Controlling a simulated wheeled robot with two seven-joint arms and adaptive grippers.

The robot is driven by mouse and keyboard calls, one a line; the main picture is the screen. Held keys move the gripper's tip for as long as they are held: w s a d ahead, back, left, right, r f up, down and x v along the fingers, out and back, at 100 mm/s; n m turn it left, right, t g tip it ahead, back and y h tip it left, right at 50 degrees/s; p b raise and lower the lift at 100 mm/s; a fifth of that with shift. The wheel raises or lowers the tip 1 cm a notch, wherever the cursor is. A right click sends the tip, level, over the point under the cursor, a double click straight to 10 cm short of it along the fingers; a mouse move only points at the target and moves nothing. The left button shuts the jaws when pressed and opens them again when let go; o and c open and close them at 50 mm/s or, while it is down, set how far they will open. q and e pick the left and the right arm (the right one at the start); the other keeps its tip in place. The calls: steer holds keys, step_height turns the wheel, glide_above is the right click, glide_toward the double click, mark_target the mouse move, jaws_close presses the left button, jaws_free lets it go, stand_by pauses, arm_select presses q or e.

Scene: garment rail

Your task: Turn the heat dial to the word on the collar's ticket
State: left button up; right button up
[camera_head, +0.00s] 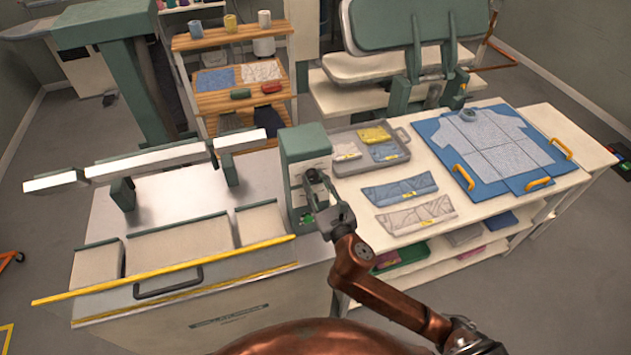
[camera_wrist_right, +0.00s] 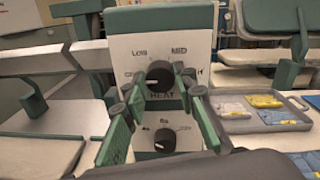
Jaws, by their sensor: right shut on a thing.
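A pale mark shows on the dial's left side. In the head view the right gripper (camera_head: 316,186) is at the green control box (camera_head: 305,148). A blue collar (camera_head: 385,196) and a grey collar (camera_head: 405,218) lie on the table, each with a yellow ticket; their words are too small to read. My left gripper is out of view.
A second black knob (camera_wrist_right: 165,140) sits below the dial, between the fingers. A grey tray (camera_head: 347,135) with folded pieces and a blue board (camera_head: 458,150) with a shirt piece are on the table (camera_head: 370,228). The press (camera_head: 165,246) with its yellow bar stands left.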

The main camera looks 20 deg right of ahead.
steer(key=c, duration=0.4)
steer(key=shift+o, duration=0.2)
